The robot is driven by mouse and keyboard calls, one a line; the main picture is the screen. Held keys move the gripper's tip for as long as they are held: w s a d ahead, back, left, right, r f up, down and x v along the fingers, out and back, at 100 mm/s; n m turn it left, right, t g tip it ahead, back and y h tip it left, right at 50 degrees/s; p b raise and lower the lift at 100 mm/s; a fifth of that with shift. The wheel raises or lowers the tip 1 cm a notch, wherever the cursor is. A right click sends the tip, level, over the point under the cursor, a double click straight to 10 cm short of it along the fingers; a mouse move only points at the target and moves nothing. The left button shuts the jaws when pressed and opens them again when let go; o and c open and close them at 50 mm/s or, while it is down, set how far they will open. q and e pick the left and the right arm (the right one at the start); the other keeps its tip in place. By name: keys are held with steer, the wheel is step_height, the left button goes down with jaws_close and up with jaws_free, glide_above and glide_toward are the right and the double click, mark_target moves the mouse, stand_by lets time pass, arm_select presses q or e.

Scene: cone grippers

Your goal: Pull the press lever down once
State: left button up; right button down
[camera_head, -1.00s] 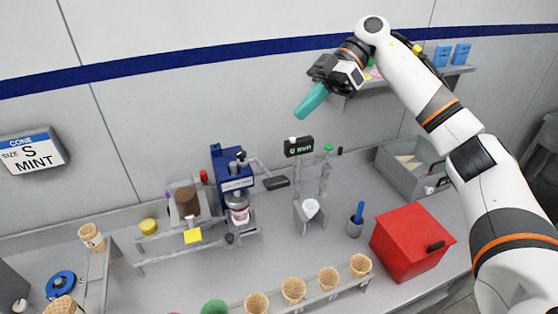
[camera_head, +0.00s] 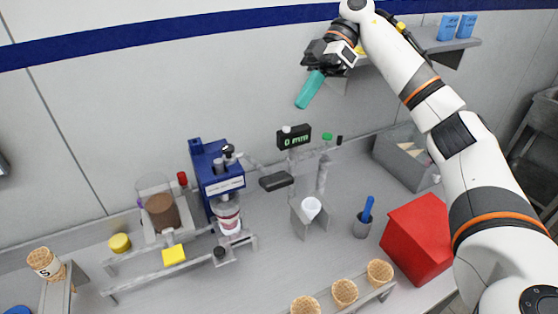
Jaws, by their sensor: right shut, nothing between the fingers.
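The blue press (camera_head: 222,184) stands on the counter left of the middle, with a jar below its head. What looks like its lever sticks out to the right and ends in a black grip (camera_head: 276,181). My right gripper (camera_head: 303,104) has teal fingers that point down and slightly left. It is shut and empty, high above and to the right of the lever grip, apart from it. My left gripper is not in view.
A small display (camera_head: 294,137) stands on a post behind the grip. A white cup (camera_head: 311,208) in a grey holder, a blue-handled tool (camera_head: 367,209) and a red box (camera_head: 417,240) stand to the right. Waffle cones (camera_head: 344,292) stand in front. A wall shelf (camera_head: 440,42) is behind my right arm.

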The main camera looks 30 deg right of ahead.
steer(key=p, duration=0.1)
glide_toward(272, 178)
steer(key=a, duration=0.3)
steer(key=f, duration=0.1)
steer(key=p, duration=0.1)
steer(key=a+f, duration=0.1)
steer(key=shift+s+f, duration=0.5)
steer(key=shift+f, duration=0.45)
